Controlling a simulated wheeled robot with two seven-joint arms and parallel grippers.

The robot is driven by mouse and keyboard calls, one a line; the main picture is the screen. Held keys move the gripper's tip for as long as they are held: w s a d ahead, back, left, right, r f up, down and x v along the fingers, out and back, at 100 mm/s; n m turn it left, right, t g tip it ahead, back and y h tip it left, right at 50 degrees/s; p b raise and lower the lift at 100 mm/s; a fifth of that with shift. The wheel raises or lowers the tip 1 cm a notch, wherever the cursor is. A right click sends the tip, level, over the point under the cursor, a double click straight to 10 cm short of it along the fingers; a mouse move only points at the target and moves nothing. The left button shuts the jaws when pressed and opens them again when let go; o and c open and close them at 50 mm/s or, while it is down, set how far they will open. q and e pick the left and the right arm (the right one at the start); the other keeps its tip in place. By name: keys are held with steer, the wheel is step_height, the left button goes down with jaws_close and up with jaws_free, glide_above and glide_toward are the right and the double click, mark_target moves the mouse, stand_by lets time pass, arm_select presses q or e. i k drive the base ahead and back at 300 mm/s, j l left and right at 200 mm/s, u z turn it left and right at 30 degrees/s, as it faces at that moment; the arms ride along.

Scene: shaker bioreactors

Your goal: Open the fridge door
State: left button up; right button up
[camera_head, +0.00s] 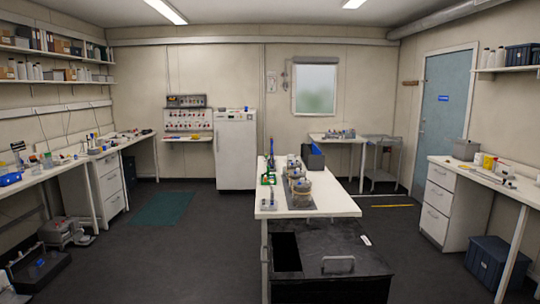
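A white fridge (236,150) stands against the back wall, a little left of the middle of the room. Its door looks closed, with small items on its top and a darker mark near the upper front. The fridge is far from the camera, beyond the central bench. Neither of my grippers shows in the head view.
A long white bench (318,195) with lab devices runs down the middle. A black box-like unit (330,270) with a handle stands at its near end. A green mat (162,208) lies on the floor front-left of the fridge. Open floor lies left of the bench.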

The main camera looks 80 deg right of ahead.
mark_target(235, 142)
steer(key=z, duration=2.35)
steer(key=i+j+u, duration=0.45)
steer(key=i+u, duration=0.2)
steer(key=i, duration=0.25)
steer(key=i+u, duration=0.35)
steer(key=i, duration=0.15)
steer(key=i+z, duration=0.25)
steer(key=i, duration=0.35)
steer(key=i+j+z, duration=0.1)
steer(key=i+z, duration=0.2)
steer(key=i, duration=0.3)
steer(key=i+j+z, duration=0.25)
steer(key=i, duration=0.35)
steer(key=i+l+z, duration=0.2)
steer(key=i, duration=1.45)
steer(key=i+j+z, duration=0.2)
steer(key=i, duration=2.55)
steer(key=i+z, duration=0.1)
steer(key=i, duration=1)
steer(key=i+j, duration=0.1)
steer(key=i, duration=1.05)
steer(key=l+z, duration=0.05)
steer(key=l, duration=0.05)
